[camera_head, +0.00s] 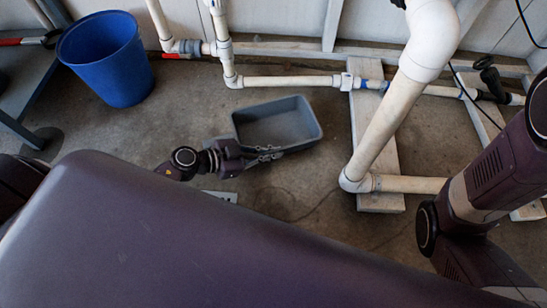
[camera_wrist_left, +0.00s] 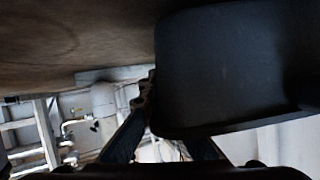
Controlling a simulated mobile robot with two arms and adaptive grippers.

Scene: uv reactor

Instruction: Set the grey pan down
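The grey pan (camera_head: 277,122) is an open rectangular tub, level and empty, in the middle of the head view. My left gripper (camera_head: 264,153) is at its near rim, with the fingers appearing closed on that rim. In the left wrist view the pan (camera_wrist_left: 235,65) is a large dark shape at the upper right. The left gripper's fingers (camera_wrist_left: 165,135) reach to its edge there. Whether the pan touches the floor is hard to tell. My right arm shows at the right of the head view; its gripper is out of view.
A blue bucket (camera_head: 105,58) stands at the upper left beside a dark table frame. White pipes (camera_head: 390,115) on a pale board (camera_head: 376,150) stand right of the pan, with more along the wall. Bare concrete floor (camera_head: 190,105) lies left of the pan.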

